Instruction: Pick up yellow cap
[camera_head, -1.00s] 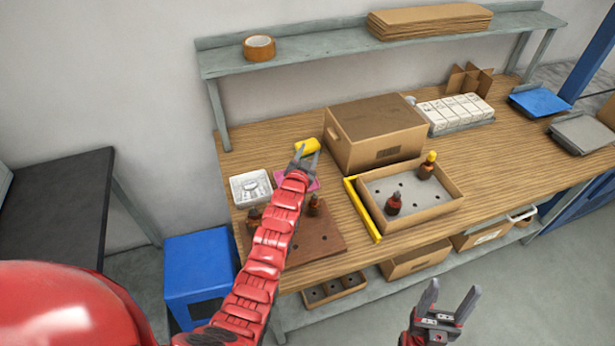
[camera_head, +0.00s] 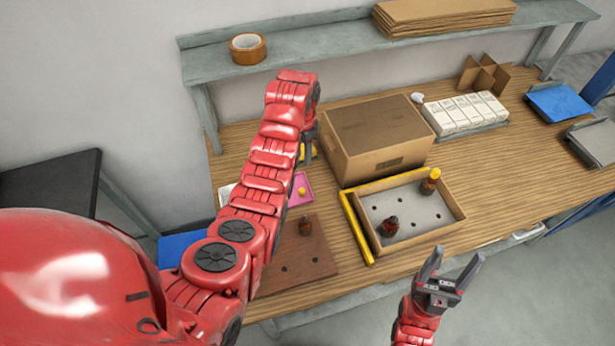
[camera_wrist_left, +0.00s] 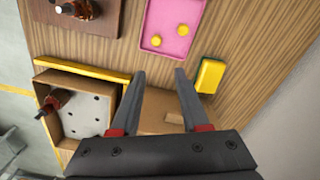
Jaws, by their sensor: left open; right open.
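Two small round yellow caps (camera_wrist_left: 155,41) (camera_wrist_left: 183,30) lie in a pink tray (camera_wrist_left: 160,12) in the left wrist view. In the head view one yellow cap (camera_head: 302,191) shows in the pink tray (camera_head: 296,200), and my left arm covers part of the tray. My left gripper (camera_wrist_left: 160,72) is open and empty, above the table between the tray and the large cardboard box. In the head view its fingers (camera_head: 308,150) point down and are partly hidden by the arm. My right gripper (camera_head: 457,262) is open and empty in front of the table.
A large closed cardboard box (camera_head: 375,135) stands right of the left gripper. A yellow and green sponge (camera_wrist_left: 210,75) lies near the pink tray. A shallow box (camera_head: 452,208) holds two brown bottles, one yellow-capped. A brown board (camera_head: 310,255) holds a bottle (camera_head: 305,226). A shelf (camera_head: 325,55) runs behind.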

